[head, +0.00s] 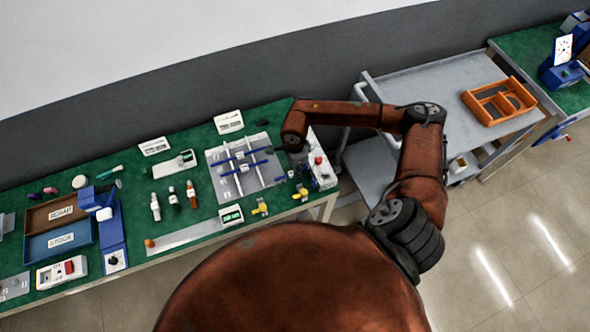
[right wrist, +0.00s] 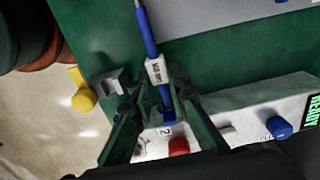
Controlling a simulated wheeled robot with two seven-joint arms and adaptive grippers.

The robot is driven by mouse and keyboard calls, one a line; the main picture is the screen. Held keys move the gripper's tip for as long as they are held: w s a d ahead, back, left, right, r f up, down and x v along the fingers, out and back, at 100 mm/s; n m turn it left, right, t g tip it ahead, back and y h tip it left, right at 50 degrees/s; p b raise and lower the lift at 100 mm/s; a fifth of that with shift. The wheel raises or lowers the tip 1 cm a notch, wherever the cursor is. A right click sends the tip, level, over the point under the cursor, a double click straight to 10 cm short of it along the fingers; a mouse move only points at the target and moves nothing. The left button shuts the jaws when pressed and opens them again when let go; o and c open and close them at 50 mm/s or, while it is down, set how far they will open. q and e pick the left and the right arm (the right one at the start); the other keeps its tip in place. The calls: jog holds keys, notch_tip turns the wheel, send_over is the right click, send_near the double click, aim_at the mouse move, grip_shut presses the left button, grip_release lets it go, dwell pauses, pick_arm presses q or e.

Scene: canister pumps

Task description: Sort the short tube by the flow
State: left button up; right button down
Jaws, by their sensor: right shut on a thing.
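My right gripper (right wrist: 154,88) is shut on a blue tube (right wrist: 148,38) with a white printed tag (right wrist: 156,71). The tube passes between the fingertips, and one end reaches toward a white test unit (right wrist: 270,112) near a label "2". I cannot tell whether that end is seated in the unit. In the head view, my right gripper (head: 277,149) is over the table's right end, beside the white unit (head: 320,172); the held tube is too small to tell there. Other blue tubes (head: 232,168) lie on a grey plate (head: 217,157). My left gripper is out of view.
A brown bin (head: 38,217) and a blue bin (head: 45,252) marked "STOCK" stand at the green table's left. Several small bottles (head: 173,197) stand mid-table. Yellow fittings (head: 260,208) lie near the front edge. A grey cart (head: 425,85) with an orange tray (head: 470,103) stands right.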

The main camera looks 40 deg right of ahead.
aim_at(288, 175)
jog(key=shift+a, duration=0.2)
jog(key=shift+w+a, duration=0.15)
jog(key=shift+a, duration=0.35)
jog(key=shift+w+a, duration=0.1)
jog(key=shift+a, duration=0.25)
jog(key=shift+w+a, duration=0.1)
jog(key=shift+a, duration=0.2)
jog(key=shift+r, duration=0.15)
jog(key=shift+r+p, duration=1.35)
jog(key=shift+r, duration=1.55)
dwell(1.3)
